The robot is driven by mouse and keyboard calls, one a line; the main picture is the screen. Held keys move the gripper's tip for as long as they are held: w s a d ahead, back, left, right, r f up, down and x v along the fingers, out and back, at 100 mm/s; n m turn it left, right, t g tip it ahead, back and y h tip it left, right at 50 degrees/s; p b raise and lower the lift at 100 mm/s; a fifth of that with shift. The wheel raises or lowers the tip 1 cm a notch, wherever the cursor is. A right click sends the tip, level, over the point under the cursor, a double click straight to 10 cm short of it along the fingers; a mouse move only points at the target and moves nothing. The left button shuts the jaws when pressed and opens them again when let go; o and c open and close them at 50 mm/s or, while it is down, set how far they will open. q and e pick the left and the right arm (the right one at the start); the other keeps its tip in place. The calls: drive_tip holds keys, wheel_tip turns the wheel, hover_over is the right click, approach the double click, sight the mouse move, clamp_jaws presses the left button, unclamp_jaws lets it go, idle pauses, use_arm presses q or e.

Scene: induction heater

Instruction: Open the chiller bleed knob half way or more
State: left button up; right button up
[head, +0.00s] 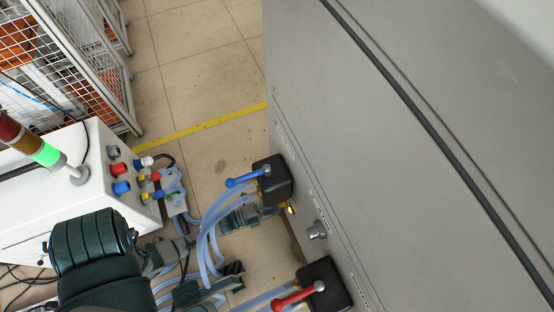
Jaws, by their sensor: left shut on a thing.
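The large grey cabinet (400,150) fills the right of the head view. A small brass-coloured knob-like part (290,209) sticks out of its side, just below the blue-handled valve; I take it to be the bleed knob. My left arm comes in from the lower left. My left gripper (268,210) reaches over the clear hoses to this brass part, with its fingertips closed at it. The fingers and hoses hide part of the contact, and the knob's turn cannot be read. My right gripper does not show.
The blue-handled valve (272,181) is close above my left gripper. A red-handled valve (324,285) and a silver knob (317,230) are lower on the cabinet. Clear hoses (206,245) crowd the gripper.

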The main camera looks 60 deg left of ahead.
use_arm(q)
drive_tip(key=shift+s+d+f+m, duration=0.15)
drive_tip(key=shift+f+m, duration=0.1)
drive_tip(key=shift+m, duration=0.15)
drive_tip(key=o, duration=1.1)
drive_tip(key=shift+o, duration=0.2)
drive_tip(key=shift+r, duration=0.1)
drive_tip(key=s+a+f, duration=0.1)
drive_tip(key=s, duration=1)
drive_tip(key=shift+s+a, duration=0.3)
drive_tip(key=shift+a, duration=0.05)
drive_tip(key=shift+f, duration=0.15)
